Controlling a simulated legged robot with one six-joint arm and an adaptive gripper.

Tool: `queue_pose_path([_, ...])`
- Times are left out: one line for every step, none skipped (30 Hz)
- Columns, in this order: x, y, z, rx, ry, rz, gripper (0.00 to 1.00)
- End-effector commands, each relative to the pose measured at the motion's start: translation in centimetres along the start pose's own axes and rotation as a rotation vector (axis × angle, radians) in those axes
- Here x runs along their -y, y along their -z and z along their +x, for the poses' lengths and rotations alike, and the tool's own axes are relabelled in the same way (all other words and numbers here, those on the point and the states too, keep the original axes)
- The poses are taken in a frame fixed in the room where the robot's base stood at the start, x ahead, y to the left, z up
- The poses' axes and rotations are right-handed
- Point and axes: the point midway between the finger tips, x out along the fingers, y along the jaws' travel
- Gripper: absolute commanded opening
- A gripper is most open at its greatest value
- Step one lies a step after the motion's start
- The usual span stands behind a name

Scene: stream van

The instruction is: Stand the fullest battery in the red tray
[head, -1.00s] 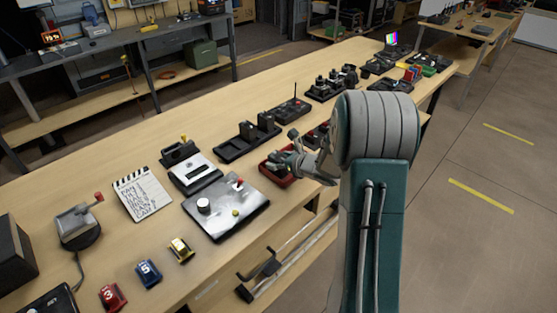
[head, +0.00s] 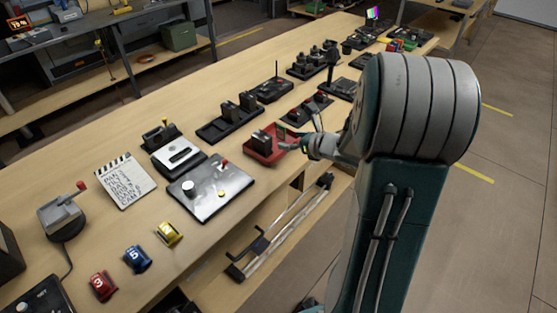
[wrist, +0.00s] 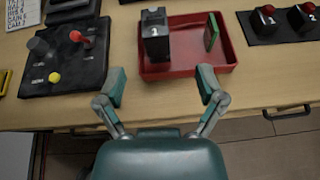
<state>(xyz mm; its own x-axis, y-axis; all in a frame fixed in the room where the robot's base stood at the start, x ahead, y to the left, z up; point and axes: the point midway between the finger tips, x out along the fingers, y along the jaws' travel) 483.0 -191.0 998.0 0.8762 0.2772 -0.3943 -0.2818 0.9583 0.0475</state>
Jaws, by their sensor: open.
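A black battery (head: 261,141) stands upright in the red tray (head: 263,158) near the table's front edge. In the wrist view the battery (wrist: 155,42) shows a pale label and stands in the left part of the tray (wrist: 188,70). A small green upright piece (wrist: 211,32) is at the tray's right side. My gripper (wrist: 162,84) is open and empty at the tray's front side, apart from the battery. Two more dark batteries (head: 231,111) stand in a black holder (head: 213,134) behind the tray. Their charge marks are too small to read in the head view.
A grey control panel (head: 211,192) with a red lever lies left of the tray. A black base with red-topped knobs (wrist: 268,28) is to its right. A clapperboard (head: 124,181) and numbered blocks (head: 137,259) lie further left. A rail (head: 285,230) runs below the table's front edge.

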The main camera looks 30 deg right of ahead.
Motion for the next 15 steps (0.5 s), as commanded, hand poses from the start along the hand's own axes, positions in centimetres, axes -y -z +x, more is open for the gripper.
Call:
queue_pose_path([-0.2, -1.3, 0.0, -0.001, 0.041, 0.058, 0.88])
queue_pose_path([-0.3, -2.0, -0.1, -0.002, 0.077, 0.112, 0.88])
queue_pose_path([-0.4, -3.1, -0.3, 0.0, 0.129, 0.2, 0.88])
queue_pose_path([-0.5, -3.8, -0.5, 0.004, 0.171, 0.273, 0.88])
queue_pose_path([-0.7, -4.6, -0.8, 0.012, 0.213, 0.35, 0.88])
queue_pose_path([-0.9, -5.5, -1.2, 0.026, 0.265, 0.455, 0.88])
queue_pose_path([-1.2, -6.1, -1.6, 0.04, 0.301, 0.536, 0.88])
queue_pose_path([-1.4, -6.6, -2.1, 0.055, 0.337, 0.618, 0.88])
queue_pose_path([-1.9, -7.3, -2.7, 0.079, 0.381, 0.731, 0.88])
queue_pose_path([-2.3, -7.7, -3.2, 0.098, 0.413, 0.816, 0.88])
queue_pose_path([-2.7, -8.1, -3.8, 0.119, 0.442, 0.904, 0.88])
queue_pose_path([-3.4, -8.5, -4.5, 0.147, 0.479, 1.022, 0.88])
queue_pose_path([-4.0, -8.8, -5.1, 0.17, 0.503, 1.112, 0.88])
queue_pose_path([-4.5, -8.9, -5.7, 0.193, 0.528, 1.204, 0.88])
queue_pose_path([-5.4, -9.0, -6.6, 0.223, 0.557, 1.327, 0.88])
